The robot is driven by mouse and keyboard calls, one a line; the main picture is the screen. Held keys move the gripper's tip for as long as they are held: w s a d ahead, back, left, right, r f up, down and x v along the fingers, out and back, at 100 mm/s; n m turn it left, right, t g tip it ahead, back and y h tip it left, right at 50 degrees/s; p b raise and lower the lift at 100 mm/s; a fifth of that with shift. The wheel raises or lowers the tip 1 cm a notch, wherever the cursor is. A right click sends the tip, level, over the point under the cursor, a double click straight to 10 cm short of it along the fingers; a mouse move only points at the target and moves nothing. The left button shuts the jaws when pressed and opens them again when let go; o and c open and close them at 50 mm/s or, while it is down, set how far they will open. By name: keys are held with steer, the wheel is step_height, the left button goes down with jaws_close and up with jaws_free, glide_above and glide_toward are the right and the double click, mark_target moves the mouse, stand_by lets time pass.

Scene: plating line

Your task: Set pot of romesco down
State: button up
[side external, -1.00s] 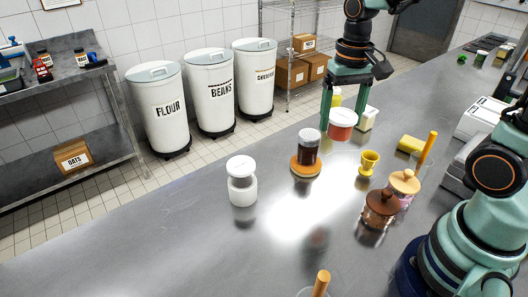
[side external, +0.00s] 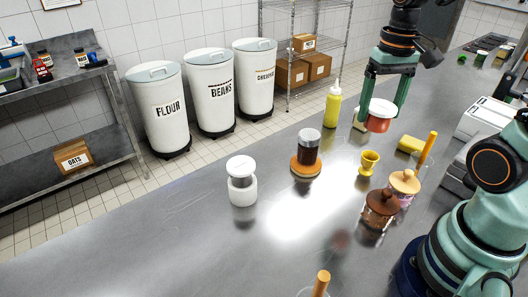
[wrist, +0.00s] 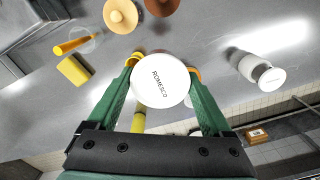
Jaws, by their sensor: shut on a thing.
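The pot of romesco (side external: 380,117) is orange-red with a white lid. In the wrist view its lid (wrist: 161,80) faces the camera and reads ROMESCO. My gripper (side external: 384,114) points down and is shut on the pot, a finger on each side; both fingers also show in the wrist view. The pot hangs above the steel counter (side external: 160,235), with a faint reddish reflection below it.
A yellow squeeze bottle (side external: 333,107) stands left of the pot. A yellow cup (side external: 369,163), yellow block (side external: 410,144), brown jar (side external: 380,208) and tan-lidded jar (side external: 403,184) are nearer. A dark jar (side external: 308,147) on an orange base and a white jar (side external: 242,186) stand left.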

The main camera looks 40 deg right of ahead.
step_height(320, 180, down, 20)
steer(key=shift+s+d+r, duration=0.1)
steer(key=shift+s+r, duration=0.05)
stand_by(0.5)
steer(key=o, duration=1.4)
steer(key=shift+c, duration=0.2)
steer(key=w+a+r+n+t, duration=0.1)
steer(key=a+r+n+t, duration=0.1)
steer(key=r, duration=0.9)
steer(key=w+a+r+n+t, duration=0.1)
steer(key=a+r+n+t, duration=0.2)
steer(key=r, duration=0.9)
steer(key=a, duration=0.2)
steer(key=shift+a+t, duration=0.3)
